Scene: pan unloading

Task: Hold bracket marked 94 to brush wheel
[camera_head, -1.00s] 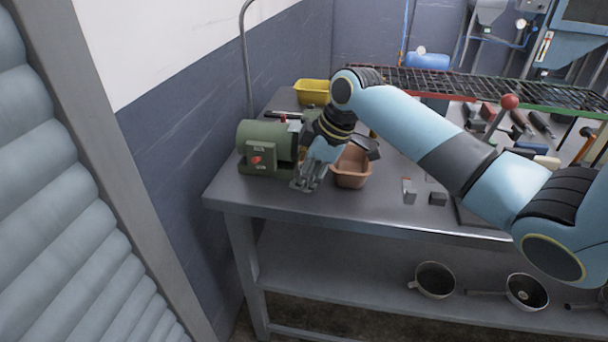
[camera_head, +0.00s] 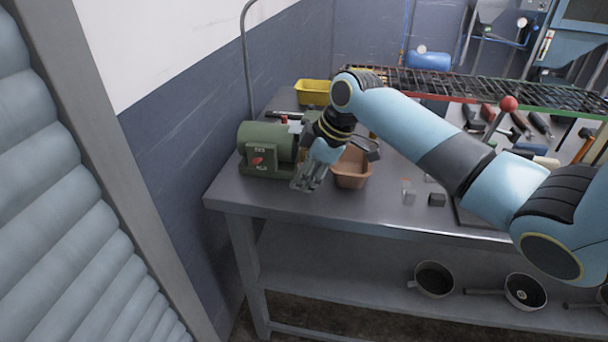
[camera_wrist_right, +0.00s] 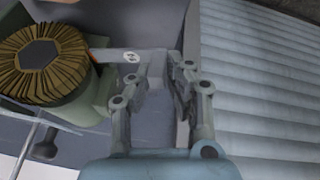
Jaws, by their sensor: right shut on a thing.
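The green bench grinder (camera_head: 263,150) stands at the left end of the bench. Its brush wheel (camera_wrist_right: 42,62), with tan bristles around a dark hub, shows at the left in the right wrist view and is hidden behind my arm in the head view. My right gripper (camera_wrist_right: 160,82) is shut on a grey bracket (camera_wrist_right: 118,55) with a small round white mark, whose number is too small to read surely. The bracket's left end is close to the wheel's rim; I cannot tell if they touch. In the head view my right gripper (camera_head: 308,179) is just right of the grinder.
An orange-brown bin (camera_head: 351,171) stands right beside my right gripper. A yellow bin (camera_head: 312,92) is behind. Small grey blocks (camera_head: 437,200) lie near the bench's front. Pots (camera_head: 434,279) stand on the lower shelf. A slatted shutter (camera_head: 60,200) is at the left.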

